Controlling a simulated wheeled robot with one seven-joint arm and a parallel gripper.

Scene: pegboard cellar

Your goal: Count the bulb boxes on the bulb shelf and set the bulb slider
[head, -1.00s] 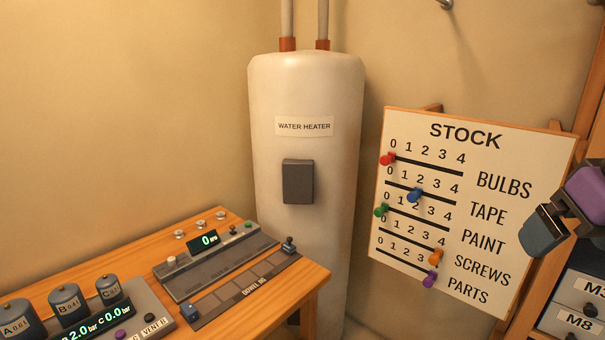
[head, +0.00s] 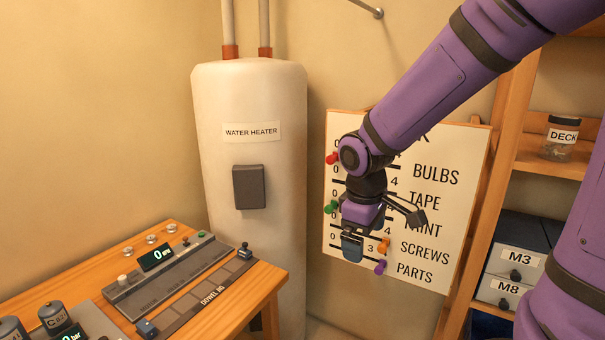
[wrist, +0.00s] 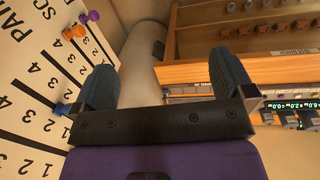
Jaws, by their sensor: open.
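The white STOCK board (head: 455,225) stands right of the water heater, with slider rows for bulbs, tape, paint, screws and parts. The red bulb slider (head: 332,158) sits at the left end of the top row, by the 0. My arm covers much of that row. My gripper (head: 352,247) is open and empty, hanging in front of the board's lower left part, below the red slider. In the wrist view the open gripper (wrist: 165,78) has the board at its left, with a blue slider (wrist: 62,108) showing. No bulb boxes or shelf labelled for bulbs are visible.
Green (head: 331,207), orange (head: 384,245) and purple (head: 380,267) sliders are close to my gripper. The water heater (head: 250,130) stands left of the board. A wooden bench (head: 262,290) with a panel is at lower left. A wooden shelf (head: 540,155) with a DECK jar is at right.

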